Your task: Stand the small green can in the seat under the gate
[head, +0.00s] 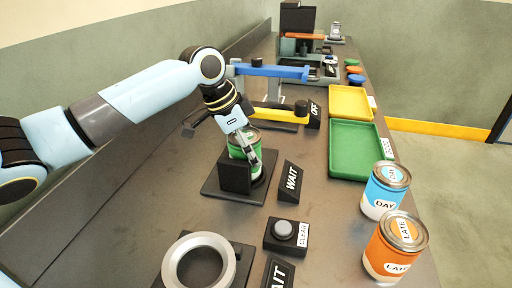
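The small green can (236,152) is upright at a black block (235,178) on a dark base plate (215,193). I cannot tell whether its bottom touches the plate. My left gripper (250,158) reaches down over the can from above. One finger lies across the can's near right side; the other is hidden, so its grip is unclear. A blue bar (270,71) and a yellow bar (275,115) span stands farther back; which is the gate is not clear. My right gripper is not in view.
A WAIT sign (290,178) stands right of the plate. A button box (285,235) and grey ring (200,262) are nearer. A blue DAY can (384,192) and orange LATE can (394,248) stand right. Green (357,178) and yellow (350,118) trays lie behind them.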

